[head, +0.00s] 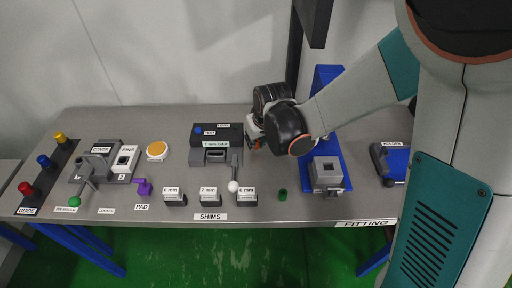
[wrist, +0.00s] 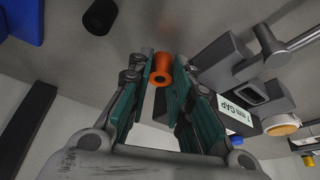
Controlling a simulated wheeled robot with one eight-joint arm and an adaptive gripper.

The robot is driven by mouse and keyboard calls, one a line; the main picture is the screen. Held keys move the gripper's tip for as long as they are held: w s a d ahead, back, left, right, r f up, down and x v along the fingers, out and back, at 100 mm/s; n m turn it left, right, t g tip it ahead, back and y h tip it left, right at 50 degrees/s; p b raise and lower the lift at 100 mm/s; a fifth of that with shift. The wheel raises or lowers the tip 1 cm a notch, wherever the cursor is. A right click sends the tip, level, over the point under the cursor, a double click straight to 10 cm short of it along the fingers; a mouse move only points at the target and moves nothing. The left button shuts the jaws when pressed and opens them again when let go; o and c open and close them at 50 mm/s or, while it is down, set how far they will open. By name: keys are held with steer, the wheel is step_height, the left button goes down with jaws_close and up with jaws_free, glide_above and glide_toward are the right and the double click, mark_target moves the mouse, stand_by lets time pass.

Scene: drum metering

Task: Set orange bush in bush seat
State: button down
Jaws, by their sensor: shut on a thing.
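The orange bush (wrist: 161,69) is a small spool-like cylinder held between the fingertips of my gripper (wrist: 160,77) in the wrist view. In the head view, my gripper (head: 256,138) hangs above the bench between the gap gauge and the blue fitting stand, and only a speck of orange (head: 257,144) shows at its tip. The grey block (head: 327,174) on the blue stand, behind the FITTING label, has a square top. No label that I can read names the bush seat, so I cannot tell which part it is.
Labelled shims (head: 209,198) line the front. A blue column (head: 327,82) rises behind.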

steer(key=shift+f+b, duration=0.3)
steer(key=shift+f, duration=0.6)
steer(key=shift+f, duration=0.15)
steer(key=c, duration=1.7)
jaws_free()
